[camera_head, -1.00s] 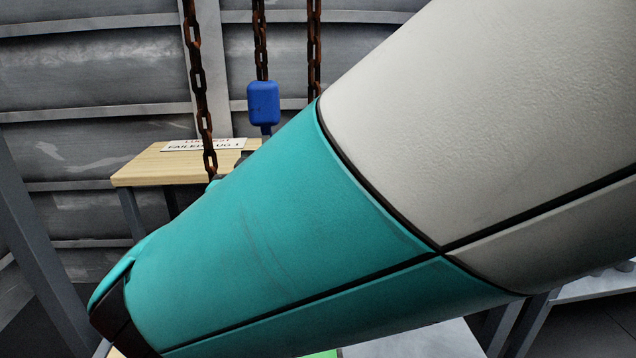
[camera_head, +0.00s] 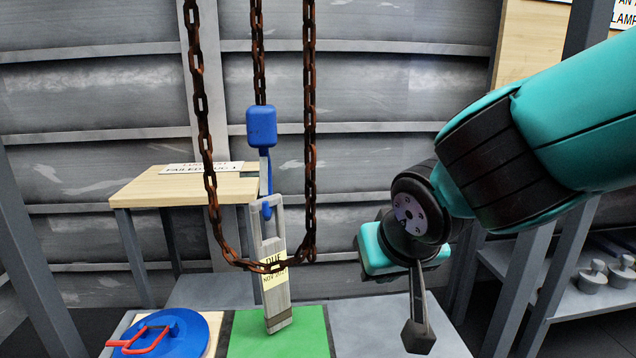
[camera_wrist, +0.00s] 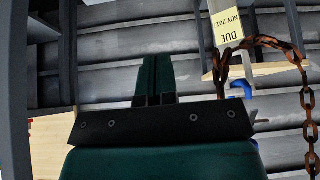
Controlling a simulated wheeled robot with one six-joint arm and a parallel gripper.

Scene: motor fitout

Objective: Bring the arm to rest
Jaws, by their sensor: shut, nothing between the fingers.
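My gripper (camera_head: 418,335) hangs at the right of the head view, with its fingers pointing down in front of the grey bench top. Its fingers are together and hold nothing. In the wrist view my gripper (camera_wrist: 154,62) shows dark fingers closed side by side. My teal arm comes in from the upper right of the head view. The gripper is to the right of the hanging chain and the tagged grey piece, apart from both.
A rusty chain loop (camera_head: 310,150) hangs with a blue hook block (camera_head: 261,127). A grey piece (camera_head: 275,305) with a yellow tag (camera_head: 273,272) stands over a green mat (camera_head: 250,335). A blue disc (camera_head: 180,335) with a red handle lies left. A wooden table (camera_head: 150,190) stands behind.

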